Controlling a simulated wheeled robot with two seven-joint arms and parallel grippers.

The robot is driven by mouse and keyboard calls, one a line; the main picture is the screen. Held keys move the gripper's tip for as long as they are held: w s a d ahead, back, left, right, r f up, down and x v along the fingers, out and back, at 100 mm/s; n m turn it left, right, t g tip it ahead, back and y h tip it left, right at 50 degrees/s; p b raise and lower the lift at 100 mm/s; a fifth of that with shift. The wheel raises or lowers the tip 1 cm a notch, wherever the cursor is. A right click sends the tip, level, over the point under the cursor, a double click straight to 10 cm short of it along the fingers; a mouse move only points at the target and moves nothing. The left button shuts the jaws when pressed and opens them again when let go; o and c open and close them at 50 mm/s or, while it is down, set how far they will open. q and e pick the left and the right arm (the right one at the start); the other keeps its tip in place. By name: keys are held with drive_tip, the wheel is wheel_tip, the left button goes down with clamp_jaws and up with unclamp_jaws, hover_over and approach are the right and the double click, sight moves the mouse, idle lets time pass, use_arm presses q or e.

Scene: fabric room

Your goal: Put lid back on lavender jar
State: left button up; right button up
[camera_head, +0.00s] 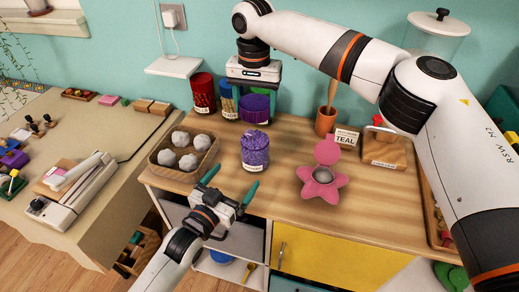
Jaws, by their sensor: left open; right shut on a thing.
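The lavender jar (255,152) stands upright on the wooden counter, filled with purple material, with a pale label low on its front. My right gripper (254,97) is above and behind it, pointing down. It is shut on a purple round piece (254,108), which looks like the lid; its lower edge is hard to separate from what is behind. The piece is apart from the jar's top. My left gripper (231,183) is open and empty, in front of the jar near the counter's front edge, its fingers pointing toward the jar.
A wooden tray (158,163) of grey balls is left of the jar. Red (203,92) and blue (227,102) jars stand behind.

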use_arm(q)
drive_tip(key=shift+s+a+r, duration=0.1)
drive_tip(key=shift+s, duration=0.1)
use_arm(e)
drive_tip(key=shift+s+a+r, duration=0.1)
drive_tip(key=shift+s+a, duration=0.05)
drive_tip(key=shift+s, duration=0.15)
use_arm(q)
drive_tip(key=x, duration=1.2)
drive_tip(key=shift+w, duration=0.15)
use_arm(e)
drive_tip(key=shift+w, duration=0.15)
use_arm(q)
drive_tip(key=c, duration=1.5)
use_arm(e)
hover_over(255, 139)
drive_tip(key=shift+w+f, duration=0.1)
drive_tip(key=shift+f, duration=2.45)
drive_tip(key=shift+f, duration=0.85)
drive_tip(key=shift+f, duration=0.55)
